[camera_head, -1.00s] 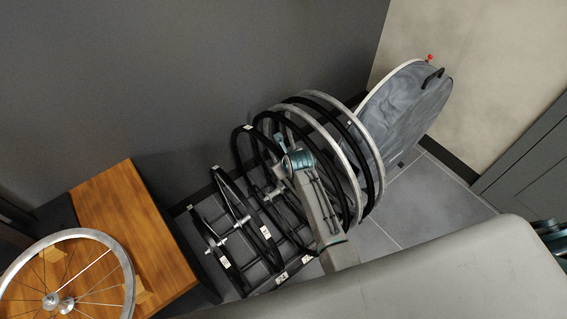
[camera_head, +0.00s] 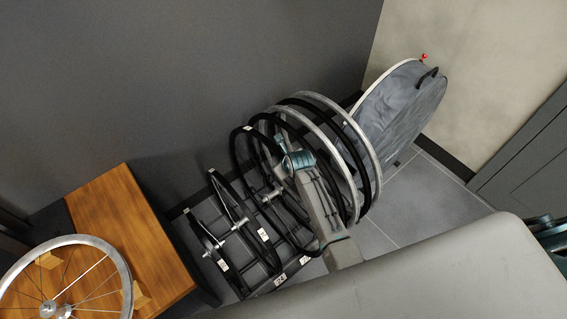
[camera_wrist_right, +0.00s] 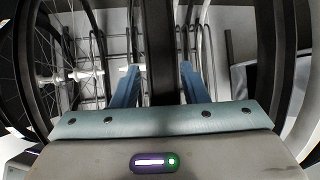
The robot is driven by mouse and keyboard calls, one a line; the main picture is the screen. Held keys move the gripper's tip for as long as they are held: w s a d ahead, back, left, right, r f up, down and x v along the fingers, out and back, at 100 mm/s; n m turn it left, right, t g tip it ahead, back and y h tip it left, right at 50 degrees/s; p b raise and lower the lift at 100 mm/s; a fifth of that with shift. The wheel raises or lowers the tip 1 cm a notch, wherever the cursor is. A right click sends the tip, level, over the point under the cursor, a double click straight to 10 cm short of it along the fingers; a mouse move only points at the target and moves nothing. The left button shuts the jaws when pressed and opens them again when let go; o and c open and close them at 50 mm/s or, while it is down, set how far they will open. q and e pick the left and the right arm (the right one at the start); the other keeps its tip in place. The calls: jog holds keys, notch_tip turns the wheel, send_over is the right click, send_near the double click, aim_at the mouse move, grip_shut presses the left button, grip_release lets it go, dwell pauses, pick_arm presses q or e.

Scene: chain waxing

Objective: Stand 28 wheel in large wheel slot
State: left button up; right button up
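A large wheel (camera_head: 372,150) with pale rims and a black band stands upright at the right end of the dark floor rack. My right gripper (camera_head: 298,160) reaches into the left side of these large wheels and covers part of them. In the right wrist view its two blue fingers (camera_wrist_right: 160,85) lie close on both sides of a dark upright tyre (camera_wrist_right: 162,40). My left gripper is not in view.
The rack (camera_head: 278,278) carries number tags and smaller black wheels (camera_head: 222,205) to the left. A silver wheel (camera_head: 125,270) lies on a wooden table (camera_head: 125,205) at left. A grey round bag (camera_head: 405,100) leans right of the rack. Floor (camera_head: 430,200) is clear there.

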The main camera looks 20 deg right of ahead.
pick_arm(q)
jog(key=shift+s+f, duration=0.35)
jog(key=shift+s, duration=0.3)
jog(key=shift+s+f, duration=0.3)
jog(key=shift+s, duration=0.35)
pick_arm(e)
jog(key=v, duration=1)
jog(key=shift+s+r, duration=0.2)
jog(key=shift+r, duration=0.15)
